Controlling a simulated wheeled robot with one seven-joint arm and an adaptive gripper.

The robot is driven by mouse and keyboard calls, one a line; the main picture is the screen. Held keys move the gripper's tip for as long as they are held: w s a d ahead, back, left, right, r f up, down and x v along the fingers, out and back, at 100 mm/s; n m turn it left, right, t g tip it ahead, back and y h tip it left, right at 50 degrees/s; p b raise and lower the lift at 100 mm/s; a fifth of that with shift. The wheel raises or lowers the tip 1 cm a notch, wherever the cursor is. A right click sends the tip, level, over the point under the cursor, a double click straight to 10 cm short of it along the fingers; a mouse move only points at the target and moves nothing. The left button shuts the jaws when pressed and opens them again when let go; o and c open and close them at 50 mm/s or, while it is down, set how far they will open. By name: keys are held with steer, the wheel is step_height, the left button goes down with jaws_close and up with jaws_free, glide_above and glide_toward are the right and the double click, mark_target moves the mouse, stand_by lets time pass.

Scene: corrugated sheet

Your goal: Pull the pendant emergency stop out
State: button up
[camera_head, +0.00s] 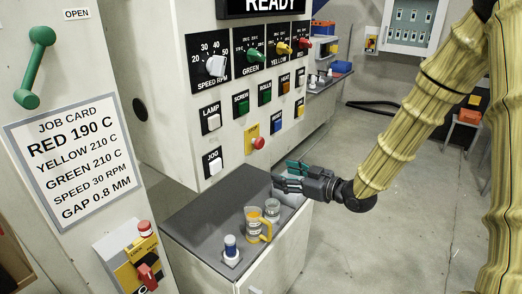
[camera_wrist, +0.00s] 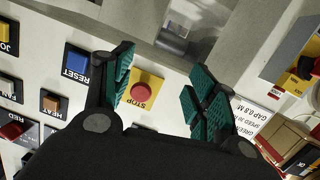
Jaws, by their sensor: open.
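My gripper (camera_head: 280,176) is open and empty in front of the machine panel, low and right of the red stop button (camera_head: 258,143) on its yellow plate. In the wrist view the teal-padded gripper fingers (camera_wrist: 164,84) are spread. The stop button (camera_wrist: 141,92) shows between them, nearer the left finger, with the panel behind. I cannot tell the remaining distance. Another red mushroom button (camera_head: 145,228) sits on a yellow-and-grey box (camera_head: 122,252) at lower left, above a red knob (camera_head: 148,277). No label shows which button is the pendant one.
Below my gripper a grey-topped cabinet (camera_head: 188,226) bears a yellow-handled cup (camera_head: 254,224), a clear cup (camera_head: 272,209) and a blue-capped item (camera_head: 231,247). Labelled buttons, including a blue reset button (camera_wrist: 77,63), surround the stop button. Open floor (camera_head: 385,215) lies to the right.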

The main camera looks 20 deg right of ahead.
mark_target(262, 143)
step_height(262, 143, up, 7)
steer(key=d+n+y, duration=0.1)
steer(key=n+y, duration=0.1)
steer(key=shift+t, duration=0.4)
steer(key=x, duration=1.1)
steer(key=shift+d+r+p, duration=0.1)
steer(key=shift+d+p, duration=0.05)
steer(key=shift+p, duration=0.25)
steer(key=c, duration=1.1)
steer(key=shift+o, duration=0.2)
steer(key=shift+s+d, duration=0.4)
steer(key=shift+s, duration=0.15)
steer(key=o, duration=1.1)
steer(key=shift+s+d, duration=0.1)
steer(key=shift+d, duration=0.05)
steer(key=shift+c, duration=0.2)
steer(key=v, duration=1.1)
steer(key=shift+s+d, duration=0.3)
